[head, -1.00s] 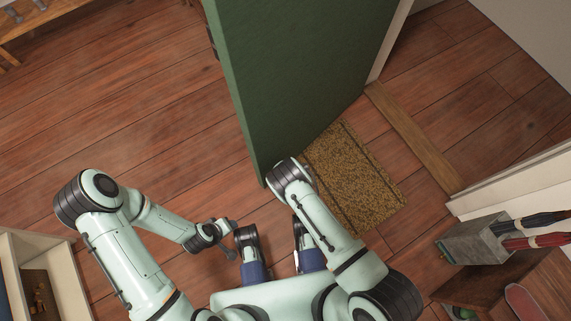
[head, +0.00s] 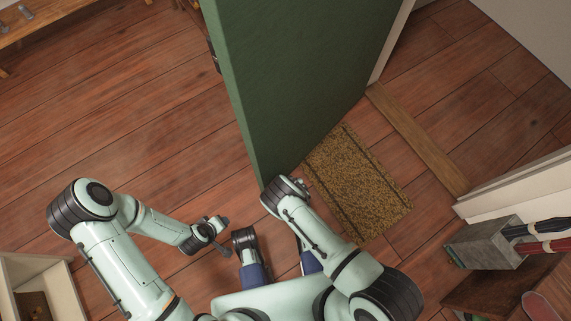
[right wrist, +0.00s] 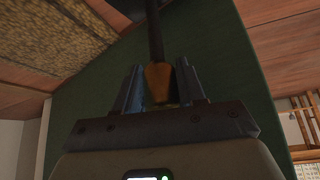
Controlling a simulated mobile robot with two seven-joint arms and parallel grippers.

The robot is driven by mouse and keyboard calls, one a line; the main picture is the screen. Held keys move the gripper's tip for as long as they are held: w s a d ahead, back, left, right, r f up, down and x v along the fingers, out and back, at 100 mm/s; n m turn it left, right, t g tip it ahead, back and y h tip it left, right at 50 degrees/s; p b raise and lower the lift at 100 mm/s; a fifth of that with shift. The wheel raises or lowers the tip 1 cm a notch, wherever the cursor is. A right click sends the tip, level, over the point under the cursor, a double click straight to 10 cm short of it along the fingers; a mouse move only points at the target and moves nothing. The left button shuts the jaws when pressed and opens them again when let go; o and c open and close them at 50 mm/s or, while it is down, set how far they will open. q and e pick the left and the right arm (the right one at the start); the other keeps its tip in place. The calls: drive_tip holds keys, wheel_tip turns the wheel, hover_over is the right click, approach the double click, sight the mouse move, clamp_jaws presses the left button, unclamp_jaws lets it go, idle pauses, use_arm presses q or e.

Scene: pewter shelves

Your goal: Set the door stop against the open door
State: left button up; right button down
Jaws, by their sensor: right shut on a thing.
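The green door (head: 300,80) stands open across the middle of the head view; its green face also fills much of the right wrist view (right wrist: 90,100). My right gripper (right wrist: 165,82) is shut on a tapered amber-brown piece, seemingly the door stop (right wrist: 157,78), with a dark rod-like part running up from it. The green face lies behind it; whether the piece touches the door or floor I cannot tell. In the head view my right wrist hides this gripper, beside the door's near edge. My left gripper (head: 220,236) is over the floor left of the door, its fingers unclear.
A brown doormat (head: 357,180) lies right of the door, with a wooden threshold strip (head: 420,140) beyond. A grey box (head: 490,245) with folded umbrellas stands at right. A bench (head: 75,14) is at upper left. Floor left of the door is clear.

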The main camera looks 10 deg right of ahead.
drive_tip(key=shift+w+a+r, duration=0.1)
drive_tip(key=shift+w+a, duration=0.05)
drive_tip(key=shift+w, duration=0.3)
use_arm(q)
drive_tip(key=shift+w+a+r, duration=0.1)
drive_tip(key=shift+w+r, duration=0.1)
drive_tip(key=shift+w, duration=0.25)
drive_tip(key=shift+s+f, duration=0.2)
drive_tip(key=shift+s, duration=0.05)
use_arm(e)
drive_tip(key=c, duration=0.7)
unclamp_jaws()
drive_tip(key=shift+s+f, duration=0.2)
drive_tip(key=shift+o, duration=0.2)
